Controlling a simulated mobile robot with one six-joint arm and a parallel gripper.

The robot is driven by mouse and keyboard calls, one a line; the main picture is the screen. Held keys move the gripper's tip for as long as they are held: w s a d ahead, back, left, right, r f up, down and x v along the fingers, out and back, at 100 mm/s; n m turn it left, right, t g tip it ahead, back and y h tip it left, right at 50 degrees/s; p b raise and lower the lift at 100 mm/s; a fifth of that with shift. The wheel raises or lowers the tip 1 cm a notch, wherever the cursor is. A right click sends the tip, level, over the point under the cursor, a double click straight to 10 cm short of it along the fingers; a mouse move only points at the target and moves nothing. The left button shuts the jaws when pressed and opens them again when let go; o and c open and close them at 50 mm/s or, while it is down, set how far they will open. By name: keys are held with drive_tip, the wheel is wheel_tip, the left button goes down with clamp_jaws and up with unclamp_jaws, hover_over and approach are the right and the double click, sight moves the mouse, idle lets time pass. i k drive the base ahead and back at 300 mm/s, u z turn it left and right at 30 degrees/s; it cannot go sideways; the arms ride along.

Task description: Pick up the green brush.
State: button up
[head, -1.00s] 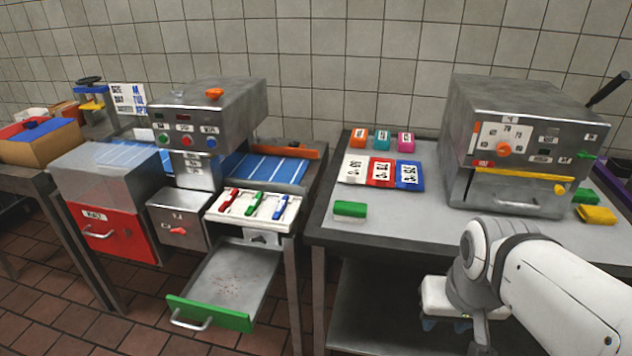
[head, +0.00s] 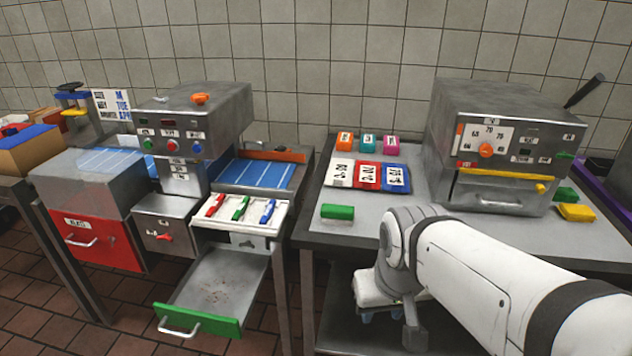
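A green block with a pale lower edge (head: 337,212) lies near the front left of the right-hand table; it looks like the green brush, though its bristles are too small to make out. A slim green piece (head: 240,208) lies between a red and a blue one on the white rack of the left machine. My gripper (head: 374,312) hangs low in front of the right table, below its top and apart from the green block. It is partly hidden by my arm, and its fingers are too unclear to tell open from shut.
The right table (head: 352,235) also holds cards, small coloured blocks, a steel oven (head: 505,135) and a yellow block (head: 576,212). The left machine's green-fronted drawer (head: 197,320) is pulled out. The tabletop around the green block is fairly clear.

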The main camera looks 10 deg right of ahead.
sight(334, 215)
drive_tip(key=i, duration=0.95)
drive_tip(key=u, duration=0.05)
